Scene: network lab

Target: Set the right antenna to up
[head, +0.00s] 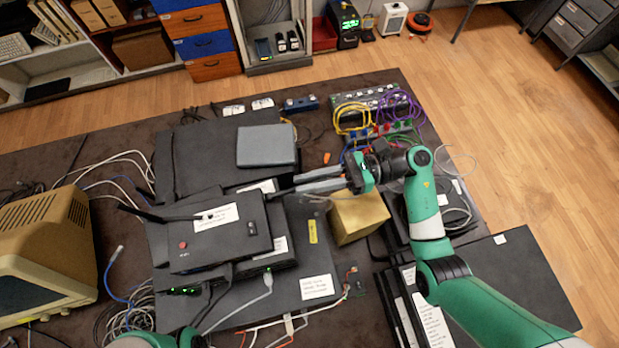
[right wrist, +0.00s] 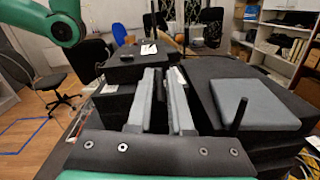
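The black router (head: 190,250) with a white label lies on a stack of dark boxes at the middle of the table. One thin black antenna (head: 138,212) reaches out to the left from its back left corner. The right antenna cannot be made out clearly; the back right corner is close to my right fingertips. My right gripper (head: 282,187) is beside that corner, pointing left, its two grey fingers a little apart. In the right wrist view the fingers (right wrist: 166,85) have a narrow gap with nothing clearly held. My left gripper is out of view.
A grey box (head: 267,146) lies just behind my right fingers. A yellow cardboard box (head: 358,217) stands below my right wrist. An old beige monitor (head: 45,255) stands at left. Loose cables lie around the stack. A dark upright stick (right wrist: 238,117) shows in the wrist view.

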